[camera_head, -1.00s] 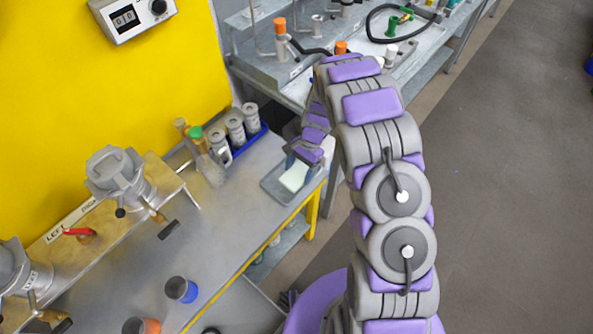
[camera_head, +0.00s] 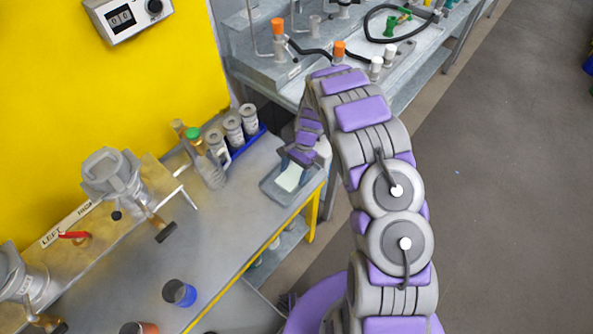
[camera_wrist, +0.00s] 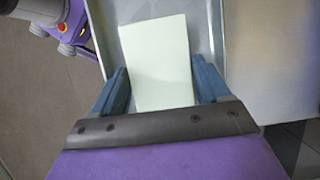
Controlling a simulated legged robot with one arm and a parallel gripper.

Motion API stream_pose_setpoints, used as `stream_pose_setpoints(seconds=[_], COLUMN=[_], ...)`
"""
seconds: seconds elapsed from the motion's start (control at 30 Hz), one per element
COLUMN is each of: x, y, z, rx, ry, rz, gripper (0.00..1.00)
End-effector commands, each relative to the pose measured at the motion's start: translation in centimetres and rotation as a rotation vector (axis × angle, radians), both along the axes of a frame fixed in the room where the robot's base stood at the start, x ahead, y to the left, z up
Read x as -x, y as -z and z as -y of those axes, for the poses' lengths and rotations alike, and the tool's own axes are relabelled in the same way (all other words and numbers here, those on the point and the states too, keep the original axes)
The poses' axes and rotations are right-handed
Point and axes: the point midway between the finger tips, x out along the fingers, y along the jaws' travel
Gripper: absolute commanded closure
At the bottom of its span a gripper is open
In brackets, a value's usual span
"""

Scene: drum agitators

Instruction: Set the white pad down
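The white pad (camera_wrist: 158,62) is a pale, slightly greenish rectangular slab. In the wrist view it lies between the two blue-grey fingers of my gripper (camera_wrist: 160,85), its near end filling the gap between them. My gripper appears shut on it. In the head view the pad (camera_head: 290,178) shows just below my gripper (camera_head: 297,166), within the outline of a shallow grey tray (camera_head: 270,190). The tray (camera_wrist: 208,25) also shows behind the pad in the wrist view. Whether the pad's underside touches the tray floor cannot be seen.
The tray stands near the metal bench's (camera_head: 215,235) right end. Left of it are a blue rack (camera_head: 248,141) with grey cylinders and a green-capped bottle (camera_head: 208,165). A second bench (camera_head: 275,72) with orange-capped items is behind.

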Motion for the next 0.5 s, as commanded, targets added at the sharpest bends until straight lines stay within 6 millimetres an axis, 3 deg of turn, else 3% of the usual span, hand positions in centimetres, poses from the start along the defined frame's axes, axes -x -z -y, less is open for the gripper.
stream_pose_setpoints(seconds=[0.23,0.5], x=[0.08,-0.03], y=[0.02,0.04], z=[0.21,0.60], rx=[-0.005,-0.008], ry=[-0.001,-0.001], rz=[-0.003,-0.002], gripper=[0.01,0.01])
